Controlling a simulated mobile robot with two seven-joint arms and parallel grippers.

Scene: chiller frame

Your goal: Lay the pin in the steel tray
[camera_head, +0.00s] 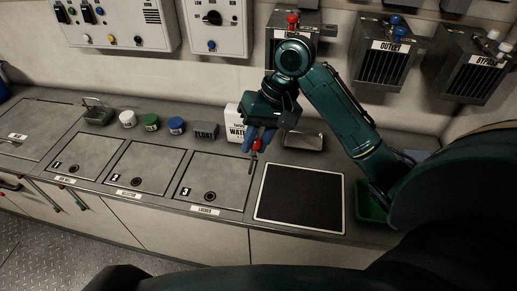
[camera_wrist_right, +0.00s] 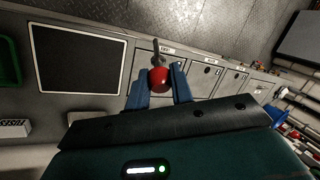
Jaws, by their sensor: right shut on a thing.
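The pin (camera_head: 258,145) has a red ball head and a thin metal shank. My right gripper (camera_head: 260,140) is shut on its red head, with the shank pointing down, above the worktop between the lid marked 3 and the black mat. In the right wrist view the pin (camera_wrist_right: 159,78) sits between the blue fingers of the gripper (camera_wrist_right: 163,82). A shallow steel tray (camera_head: 304,141) lies on the worktop behind the black mat, to the right of the gripper and apart from the pin. My left gripper is not in view.
The black mat (camera_head: 300,196) is bare. A green tray (camera_head: 371,203) stands to its right, partly behind my arm. A white WATER box (camera_head: 233,121), FLOAT block (camera_head: 205,131) and several coloured caps line the back. Vented boxes (camera_head: 385,58) hang on the wall above.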

